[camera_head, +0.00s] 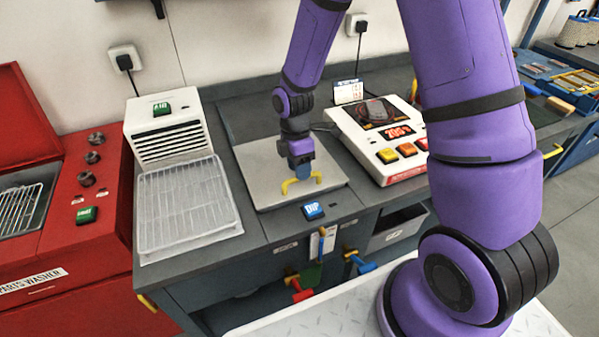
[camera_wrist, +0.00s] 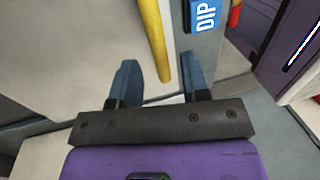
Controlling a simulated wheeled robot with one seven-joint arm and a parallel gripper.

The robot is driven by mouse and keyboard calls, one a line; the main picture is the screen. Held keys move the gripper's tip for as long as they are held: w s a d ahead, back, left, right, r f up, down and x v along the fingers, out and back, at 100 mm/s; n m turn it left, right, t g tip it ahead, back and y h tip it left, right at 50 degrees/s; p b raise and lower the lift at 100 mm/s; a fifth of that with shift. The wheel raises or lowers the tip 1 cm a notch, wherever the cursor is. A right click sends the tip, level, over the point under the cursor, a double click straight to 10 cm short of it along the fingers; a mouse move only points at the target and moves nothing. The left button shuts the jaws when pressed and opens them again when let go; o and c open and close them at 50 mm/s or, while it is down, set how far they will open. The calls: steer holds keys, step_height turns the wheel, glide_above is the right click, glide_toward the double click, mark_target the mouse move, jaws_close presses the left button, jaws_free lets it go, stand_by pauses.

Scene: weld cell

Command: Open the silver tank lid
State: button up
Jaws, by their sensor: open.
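The silver tank lid (camera_head: 255,176) is a flat grey metal panel set in the dark counter, lying flat and shut. A yellow bar handle (camera_head: 303,184) stands near its front edge. My gripper (camera_head: 300,166) is above the handle, pointing down. Nothing is gripped. I cannot tell whether the fingertips reach down around the bar. The wrist view also shows the lid surface (camera_wrist: 70,60).
A blue DIP label (camera_head: 313,211) is on the counter in front of the lid. A wire rack tray (camera_head: 185,210) and a vented unit (camera_head: 165,130) stand left, a white control box (camera_head: 400,165) right. Colored handles (camera_head: 300,290) hang below the counter front.

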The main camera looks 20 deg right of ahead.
steer(key=shift+s+f, duration=0.15)
steer(key=shift+f, duration=0.75)
